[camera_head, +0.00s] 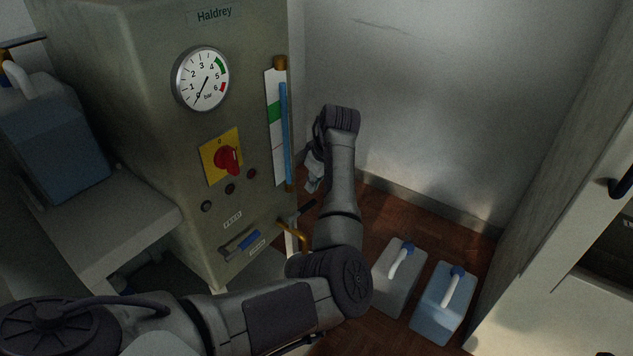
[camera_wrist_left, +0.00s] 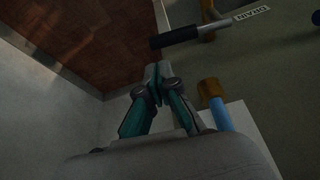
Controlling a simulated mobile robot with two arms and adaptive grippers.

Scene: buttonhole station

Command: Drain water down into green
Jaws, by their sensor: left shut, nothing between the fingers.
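The grey machine (camera_head: 145,60) has an upright sight glass (camera_head: 285,135) with blue water in it. The water reaches above the green band (camera_head: 275,111) on the white scale behind it. The drain lever has a black grip (camera_wrist_left: 180,37) and a grey stem beside the DRAIN label (camera_wrist_left: 251,14); its black end (camera_head: 307,207) shows low by the machine in the head view. My left gripper (camera_head: 311,186) points down beside the sight glass. In the wrist view its fingertips (camera_wrist_left: 159,72) are together and empty, apart from the lever. My right gripper is not in view.
A pressure gauge (camera_head: 202,78) reads near zero. A red knob (camera_head: 227,160) on a yellow plate and a blue feed handle (camera_head: 243,243) are on the front. Two canisters (camera_head: 398,277) (camera_head: 444,302) stand on the floor; another (camera_head: 52,135) stands on the left ledge. A wall is behind my arm.

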